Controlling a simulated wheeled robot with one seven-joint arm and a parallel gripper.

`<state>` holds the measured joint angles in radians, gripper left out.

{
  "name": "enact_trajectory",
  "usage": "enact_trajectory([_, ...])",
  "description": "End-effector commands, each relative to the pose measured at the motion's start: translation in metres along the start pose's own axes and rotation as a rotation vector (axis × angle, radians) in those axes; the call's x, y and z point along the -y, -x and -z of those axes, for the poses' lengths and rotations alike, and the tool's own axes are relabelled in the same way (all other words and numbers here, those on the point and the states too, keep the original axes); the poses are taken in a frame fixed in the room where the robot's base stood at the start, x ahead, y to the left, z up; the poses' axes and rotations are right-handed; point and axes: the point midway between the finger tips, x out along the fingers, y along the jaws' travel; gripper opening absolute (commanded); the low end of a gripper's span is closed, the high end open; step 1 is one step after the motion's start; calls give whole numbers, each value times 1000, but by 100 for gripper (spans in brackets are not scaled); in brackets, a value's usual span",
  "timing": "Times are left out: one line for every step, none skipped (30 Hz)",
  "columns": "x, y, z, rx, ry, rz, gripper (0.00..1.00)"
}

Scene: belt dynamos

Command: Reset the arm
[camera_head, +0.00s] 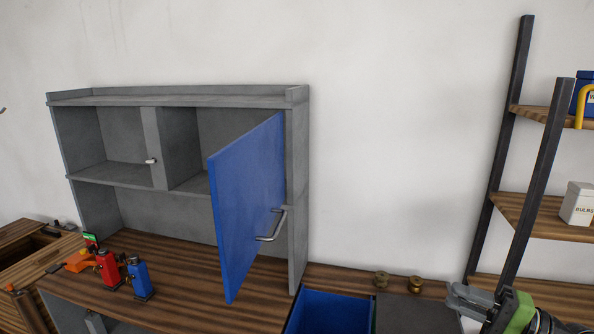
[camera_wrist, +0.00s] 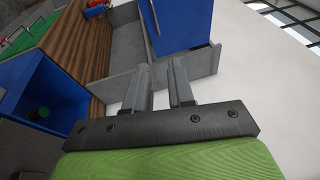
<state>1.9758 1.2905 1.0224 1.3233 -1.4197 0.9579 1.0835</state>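My gripper (camera_head: 464,298) is at the lower right of the head view, in front of the wooden counter and right of the cabinet. In the wrist view, its two grey fingers (camera_wrist: 158,75) stand apart with an empty gap between them, so it is open and holds nothing. The blue door (camera_head: 247,200) of the grey wall cabinet stands open with its metal handle (camera_head: 272,226) facing right. In the wrist view the blue door (camera_wrist: 178,25) shows beyond the fingers, and I see no contact.
A blue drawer (camera_head: 330,312) is open under the counter. Red (camera_head: 108,270) and blue (camera_head: 139,278) bottle-like items stand on the counter at left. Two small brass pieces lie near the wall. A dark-framed shelf (camera_head: 520,150) with wooden boards stands at right, close to my gripper.

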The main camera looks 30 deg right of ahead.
Motion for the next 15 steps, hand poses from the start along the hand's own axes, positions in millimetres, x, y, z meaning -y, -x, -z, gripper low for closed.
enact_trajectory([-2, -11, 0, 19, -5, -21, 23])
enact_trajectory([-3, -17, 0, 29, -9, -36, 23])
enact_trajectory([-5, -25, -1, 42, -14, -55, 23])
enact_trajectory([-6, -31, -1, 52, -15, -70, 23])
enact_trajectory([-8, -39, -1, 64, -20, -88, 23])
enact_trajectory([-11, -48, -2, 79, -25, -113, 23])
enact_trajectory([-13, -58, -4, 94, -27, -135, 23])
enact_trajectory([-15, -66, -4, 107, -30, -157, 23])
enact_trajectory([-19, -80, -7, 130, -35, -193, 23])
enact_trajectory([-22, -91, -9, 147, -37, -222, 23])
enact_trajectory([-26, -102, -12, 164, -39, -252, 23])
enact_trajectory([-31, -117, -17, 189, -40, -297, 23])
enact_trajectory([-36, -129, -21, 209, -41, -334, 23])
enact_trajectory([-41, -142, -26, 231, -38, -374, 23])
enact_trajectory([-49, -160, -34, 261, -34, -433, 23])
